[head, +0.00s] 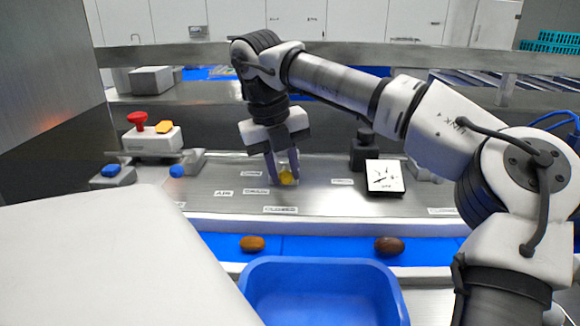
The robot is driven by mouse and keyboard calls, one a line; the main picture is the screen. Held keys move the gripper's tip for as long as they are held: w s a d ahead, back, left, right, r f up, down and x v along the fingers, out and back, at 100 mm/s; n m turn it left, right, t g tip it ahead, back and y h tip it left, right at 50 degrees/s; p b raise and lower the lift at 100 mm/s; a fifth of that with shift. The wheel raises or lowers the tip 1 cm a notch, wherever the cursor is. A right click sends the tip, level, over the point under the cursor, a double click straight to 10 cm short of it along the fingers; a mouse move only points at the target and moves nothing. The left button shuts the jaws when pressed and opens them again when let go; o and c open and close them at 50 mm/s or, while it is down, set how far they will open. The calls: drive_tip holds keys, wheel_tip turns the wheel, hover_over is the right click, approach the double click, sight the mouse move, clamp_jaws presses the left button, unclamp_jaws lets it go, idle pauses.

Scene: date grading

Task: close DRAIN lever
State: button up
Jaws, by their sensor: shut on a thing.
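My gripper (284,178) points down at the metal control panel (320,200), its two purplish fingers shut on a small yellow handle (286,178). The fingers hide part of this handle, and its exact angle cannot be told. A small label (256,191) just left of the fingers appears to read DRAIN. A label in front of the handle (280,210) appears to read CLOSED. The handle looks like the DRAIN lever, but the small print leaves some doubt.
A box with a red knob (138,121) and an orange button stands left, with blue buttons (112,170) nearby. A white gauge (385,177) stands right of my gripper. In front, a blue belt (320,247) carries two dates, and a blue crate (322,265) stands nearer.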

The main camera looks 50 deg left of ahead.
drive_tip(key=shift+s+a+m, duration=0.25)
drive_tip(key=shift+m, duration=0.45)
drive_tip(key=o, duration=1)
